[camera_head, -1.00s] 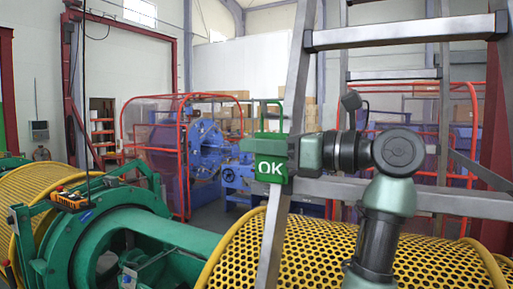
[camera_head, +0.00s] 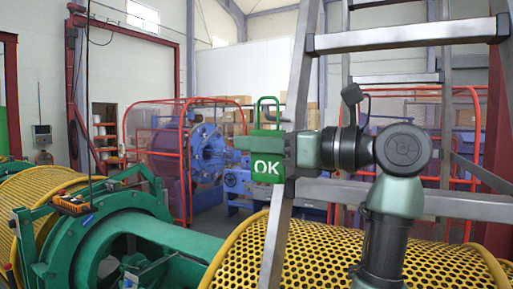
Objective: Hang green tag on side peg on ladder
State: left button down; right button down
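The green tag (camera_head: 266,168) has white "OK" lettering and a green loop at its top. It hangs upright in front of or just beside the ladder's left rail; the exact gap cannot be told. The metal ladder (camera_head: 400,40) fills the right side of the view. The side peg cannot be made out clearly near the tag and gripper.
A yellow perforated drum guard (camera_head: 330,255) lies behind the ladder's lower part. Green machinery (camera_head: 110,220) stands at the left. A blue machine (camera_head: 205,150) behind red-framed guards is farther back. The space left of the tag is open.

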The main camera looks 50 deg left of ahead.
pick_arm(q)
jog(key=s+d+b, duration=0.2)
jog(key=s, duration=0.4)
jog(key=shift+s+b, duration=0.15)
jog(key=shift+b, duration=0.2)
dwell(0.9)
